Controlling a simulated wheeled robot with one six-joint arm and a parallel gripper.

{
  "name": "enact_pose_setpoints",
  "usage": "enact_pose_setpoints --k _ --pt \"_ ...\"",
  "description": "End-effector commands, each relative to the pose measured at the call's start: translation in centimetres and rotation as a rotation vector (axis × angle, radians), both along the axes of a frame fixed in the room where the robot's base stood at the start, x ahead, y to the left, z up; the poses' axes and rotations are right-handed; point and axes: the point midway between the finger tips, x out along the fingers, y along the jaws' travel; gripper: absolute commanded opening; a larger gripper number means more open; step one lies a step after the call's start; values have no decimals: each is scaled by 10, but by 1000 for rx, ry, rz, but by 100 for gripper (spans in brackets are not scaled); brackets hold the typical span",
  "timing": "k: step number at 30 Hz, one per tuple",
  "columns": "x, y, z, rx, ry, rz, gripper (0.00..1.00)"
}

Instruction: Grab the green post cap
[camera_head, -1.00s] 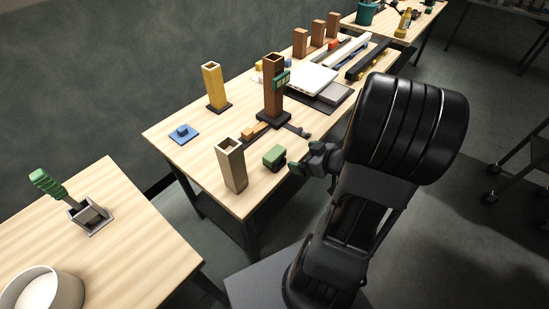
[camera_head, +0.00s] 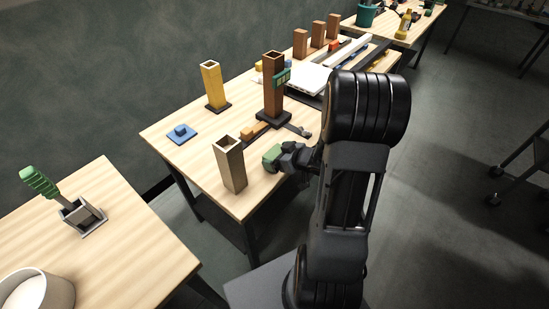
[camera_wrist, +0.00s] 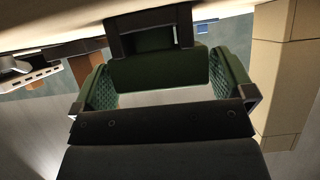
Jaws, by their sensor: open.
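The green post cap (camera_head: 269,157) lies on the near part of the wooden table, right of the hollow tan post. My gripper (camera_head: 279,160) reaches it from the right and hides part of it. In the wrist view the cap (camera_wrist: 158,71) is a dark green block with a dark grey part above it in the picture. My gripper (camera_wrist: 162,84) is open there, with green textured pads to the left and right of the cap. A gap shows beside each pad, so the jaws are not closed on it.
The tan post (camera_head: 229,165) stands close to the left of the cap; it also shows at the right of the wrist view (camera_wrist: 284,55). A brown post (camera_head: 273,85), a yellow post (camera_head: 213,86) and a blue plate (camera_head: 182,134) are farther off. Bare wood (camera_head: 205,165) lies between.

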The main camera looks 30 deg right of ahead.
Motion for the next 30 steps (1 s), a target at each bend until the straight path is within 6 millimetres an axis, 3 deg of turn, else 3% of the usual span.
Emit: enact_pose_setpoints --k 6,14,26,30 --pt "14 6 -8 0 -1 0 100" --pt "15 6 -8 1 -1 -1 99" --pt "14 6 -8 0 -1 -1 61" --pt "14 6 -7 0 -2 -1 59"
